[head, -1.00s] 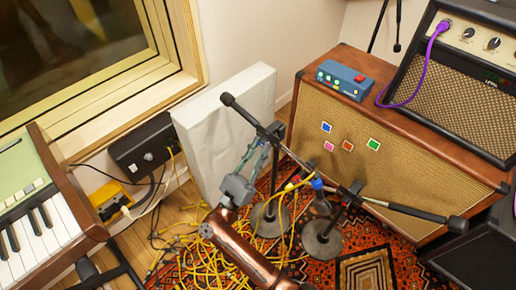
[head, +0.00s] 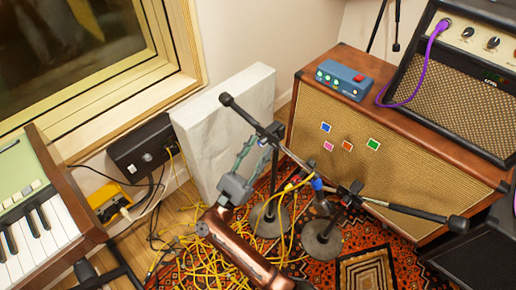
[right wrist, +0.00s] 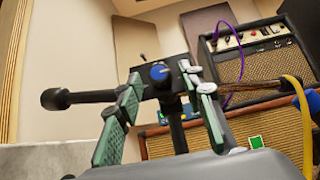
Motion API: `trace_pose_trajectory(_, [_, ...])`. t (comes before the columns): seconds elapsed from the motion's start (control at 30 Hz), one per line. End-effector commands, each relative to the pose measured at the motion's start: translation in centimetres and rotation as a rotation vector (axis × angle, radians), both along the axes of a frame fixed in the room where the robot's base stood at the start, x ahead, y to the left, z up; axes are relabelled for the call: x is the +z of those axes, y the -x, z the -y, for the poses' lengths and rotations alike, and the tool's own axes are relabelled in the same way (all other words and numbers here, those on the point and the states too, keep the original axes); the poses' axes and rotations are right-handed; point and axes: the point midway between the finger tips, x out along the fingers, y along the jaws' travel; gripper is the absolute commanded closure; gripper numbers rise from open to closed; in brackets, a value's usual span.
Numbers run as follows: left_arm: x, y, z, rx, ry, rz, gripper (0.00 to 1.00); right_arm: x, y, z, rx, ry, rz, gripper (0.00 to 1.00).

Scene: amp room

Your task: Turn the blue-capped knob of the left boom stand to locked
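The left boom stand (head: 269,185) stands on a round base on the rug, its boom tilted across the top. Its blue-capped knob (right wrist: 159,73) shows in the right wrist view at the clutch; in the head view I cannot make it out behind the fingers. My right gripper (head: 265,143) is at this clutch. In the right wrist view its green-padded fingers (right wrist: 162,76) are spread on either side of the knob; contact cannot be told. The knob's lock state is not readable. My left gripper is not in view.
A second boom stand (head: 322,238) with a blue part (head: 317,184) stands close on the right. Yellow cables (head: 205,262) lie tangled on the floor. A speaker cabinet (head: 400,170), a pale panel (head: 225,125) and a keyboard (head: 40,225) surround the stands.

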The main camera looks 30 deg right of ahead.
Motion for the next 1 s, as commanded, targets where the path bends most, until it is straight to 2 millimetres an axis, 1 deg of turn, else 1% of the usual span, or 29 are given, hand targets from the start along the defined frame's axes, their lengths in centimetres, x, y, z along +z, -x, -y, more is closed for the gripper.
trace_pose_trajectory(0.23, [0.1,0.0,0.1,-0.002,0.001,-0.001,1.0,0.0,0.0,0.0,-0.001,0.001,0.001,0.64])
trace_pose_trajectory(0.37, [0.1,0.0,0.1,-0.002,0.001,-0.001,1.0,-0.6,0.2,-0.7,0.0,0.0,-0.001,0.64])
trace_pose_trajectory(0.47, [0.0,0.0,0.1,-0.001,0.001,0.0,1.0,-1.7,0.5,-1.7,0.002,0.0,-0.002,0.64])
trace_pose_trajectory(0.8, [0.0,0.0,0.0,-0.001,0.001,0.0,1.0,-6.7,2.1,-6.4,0.002,0.001,-0.003,0.64])
trace_pose_trajectory(1.0, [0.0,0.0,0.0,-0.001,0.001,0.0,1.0,-8.1,2.6,-7.8,0.002,0.0,-0.001,0.64])
